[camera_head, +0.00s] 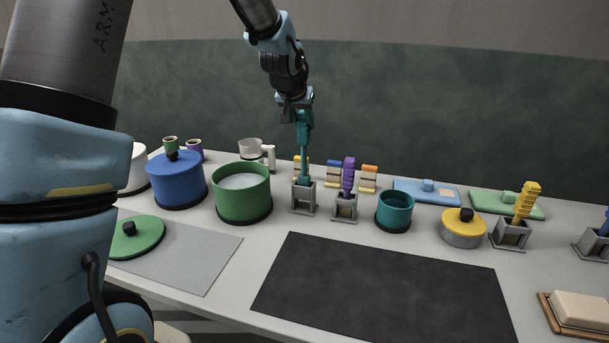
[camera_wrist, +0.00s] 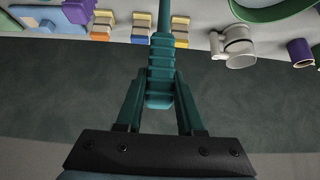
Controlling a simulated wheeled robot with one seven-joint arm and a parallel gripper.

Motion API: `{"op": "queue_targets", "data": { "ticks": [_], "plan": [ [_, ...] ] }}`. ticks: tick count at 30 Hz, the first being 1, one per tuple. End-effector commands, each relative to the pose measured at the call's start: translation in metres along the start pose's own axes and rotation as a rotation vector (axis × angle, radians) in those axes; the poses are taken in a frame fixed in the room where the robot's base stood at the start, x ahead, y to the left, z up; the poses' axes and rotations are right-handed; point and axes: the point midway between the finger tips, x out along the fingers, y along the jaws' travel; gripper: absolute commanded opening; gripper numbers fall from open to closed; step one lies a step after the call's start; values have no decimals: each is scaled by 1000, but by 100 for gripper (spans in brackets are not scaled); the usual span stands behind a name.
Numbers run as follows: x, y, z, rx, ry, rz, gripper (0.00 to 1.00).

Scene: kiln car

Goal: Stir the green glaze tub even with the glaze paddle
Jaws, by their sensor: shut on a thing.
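The green glaze tub (camera_head: 243,202) stands open left of centre, with a pale, flat surface inside. Its rim also shows at the top right of the wrist view (camera_wrist: 270,14). The green lid (camera_head: 145,243) lies apart from it at the left. My gripper (camera_head: 303,112) is shut on the ribbed handle of a teal paddle (camera_head: 304,140), which also shows between the fingers in the wrist view (camera_wrist: 160,70). The paddle is upright, its shaft running down to a grey stand (camera_head: 303,203). Its lower end is hidden; I cannot tell whether it is clear of the stand.
A purple-handled tool (camera_head: 348,175) stands in a holder just right. A blue lidded tub (camera_head: 178,185) is left of the green tub. A teal pot (camera_head: 394,212) and yellow-lidded pot (camera_head: 463,234) stand to the right. A white mug (camera_wrist: 233,48) is behind. The dark mat (camera_head: 385,290) is clear.

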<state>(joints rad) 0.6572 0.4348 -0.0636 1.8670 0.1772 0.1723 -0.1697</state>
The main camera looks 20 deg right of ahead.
Motion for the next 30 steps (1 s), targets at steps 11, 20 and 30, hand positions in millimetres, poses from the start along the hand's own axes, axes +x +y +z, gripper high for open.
{"op": "queue_targets", "data": {
  "ticks": [11, 20, 30],
  "plan": [
    [-2, 0, -2, 0, 2, 0, 0],
    [-11, 0, -9, 0, 2, 0, 0],
    [-21, 0, -17, 0, 1, 0, 0]
  ]
}}
